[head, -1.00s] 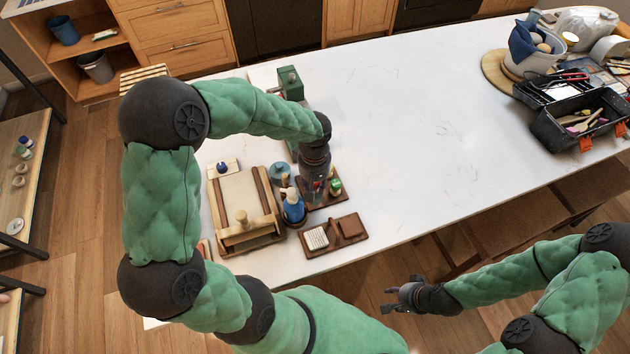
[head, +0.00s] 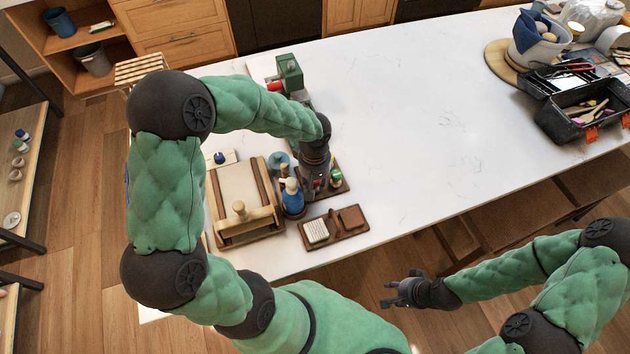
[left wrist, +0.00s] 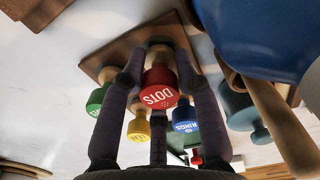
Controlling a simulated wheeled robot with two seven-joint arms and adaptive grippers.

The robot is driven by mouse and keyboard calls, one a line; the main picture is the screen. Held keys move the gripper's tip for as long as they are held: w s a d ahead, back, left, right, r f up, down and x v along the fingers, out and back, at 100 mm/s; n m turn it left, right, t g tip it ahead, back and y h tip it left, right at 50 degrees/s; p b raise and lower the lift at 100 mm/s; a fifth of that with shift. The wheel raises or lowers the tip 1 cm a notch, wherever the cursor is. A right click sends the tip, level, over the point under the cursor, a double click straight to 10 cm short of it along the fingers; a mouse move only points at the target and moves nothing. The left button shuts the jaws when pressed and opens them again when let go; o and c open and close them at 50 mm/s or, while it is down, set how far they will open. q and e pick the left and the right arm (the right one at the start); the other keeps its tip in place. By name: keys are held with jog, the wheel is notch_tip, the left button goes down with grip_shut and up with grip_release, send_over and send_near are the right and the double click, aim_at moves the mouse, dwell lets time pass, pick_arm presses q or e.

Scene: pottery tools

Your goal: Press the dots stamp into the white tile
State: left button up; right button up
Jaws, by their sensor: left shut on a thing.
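The red dots stamp (left wrist: 160,88), labelled DOTS, stands between the fingers of my left gripper (left wrist: 158,72) in the left wrist view. In the head view that gripper (head: 310,190) points down at the wooden stamp rack (head: 341,187). It is shut on the stamp; I cannot tell whether the stamp's foot is clear of the rack. Green (left wrist: 97,98), yellow (left wrist: 139,128) and blue RINGS (left wrist: 184,116) stamps stand around it. The white tile (head: 316,231) lies on a brown board (head: 335,238) nearer the front edge. My right gripper (head: 388,295) is open and empty beyond the table's front edge.
A green tool (head: 289,75) stands behind. A black toolbox (head: 570,122) is far right; the table's middle is clear.

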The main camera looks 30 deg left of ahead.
pick_arm(q)
jog(key=shift+f+b, duration=0.3)
jog(key=o, duration=1.1)
jog(key=shift+r, duration=0.1)
notch_tip(320, 180, up, 12)
jog(key=shift+f, duration=0.1)
